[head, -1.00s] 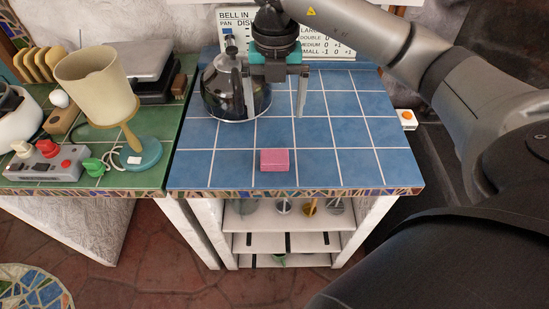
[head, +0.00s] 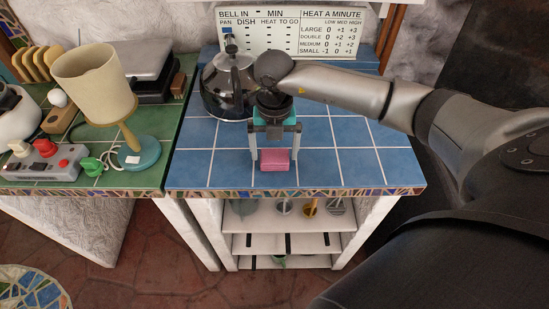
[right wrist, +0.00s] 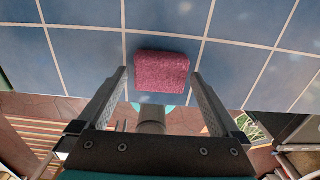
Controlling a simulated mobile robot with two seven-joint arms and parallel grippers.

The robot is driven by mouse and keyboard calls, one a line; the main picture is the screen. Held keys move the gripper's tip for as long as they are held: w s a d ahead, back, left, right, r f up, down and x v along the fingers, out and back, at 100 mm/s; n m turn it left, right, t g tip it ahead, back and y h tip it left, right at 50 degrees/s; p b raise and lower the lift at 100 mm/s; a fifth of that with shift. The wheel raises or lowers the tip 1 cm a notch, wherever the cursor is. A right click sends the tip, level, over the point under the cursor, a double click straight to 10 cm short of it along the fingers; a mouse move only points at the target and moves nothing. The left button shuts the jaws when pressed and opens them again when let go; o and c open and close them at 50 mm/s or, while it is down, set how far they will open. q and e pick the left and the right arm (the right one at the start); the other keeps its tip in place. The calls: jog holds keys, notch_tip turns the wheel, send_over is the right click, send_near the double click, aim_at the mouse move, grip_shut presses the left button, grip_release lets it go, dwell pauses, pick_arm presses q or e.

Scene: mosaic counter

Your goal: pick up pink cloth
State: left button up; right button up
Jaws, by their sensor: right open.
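The pink cloth (head: 275,160) is a small folded block lying on the blue tiles near the counter's front edge. It also shows in the right wrist view (right wrist: 161,72), just ahead of the fingertips and between their lines. My right gripper (head: 274,163) is open and empty, its two fingers to either side of the cloth in the head view. In the right wrist view the open fingers (right wrist: 159,76) point at the cloth, and no contact shows. My left gripper is not in view.
A dark glass kettle (head: 225,92) stands on the blue counter (head: 355,165) behind the gripper. A lamp (head: 100,85) and a grey switch box (head: 45,162) stand on the green counter at left. The blue tiles right of the cloth are clear.

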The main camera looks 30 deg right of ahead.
aim_at(274, 155)
jog(key=shift+f, duration=0.35)
jog(key=shift+c, duration=0.2)
jog(key=c, duration=1.2)
notch_tip(274, 155, up, 20)
jog(key=shift+r+p, duration=0.1)
jog(key=shift+p, duration=0.9)
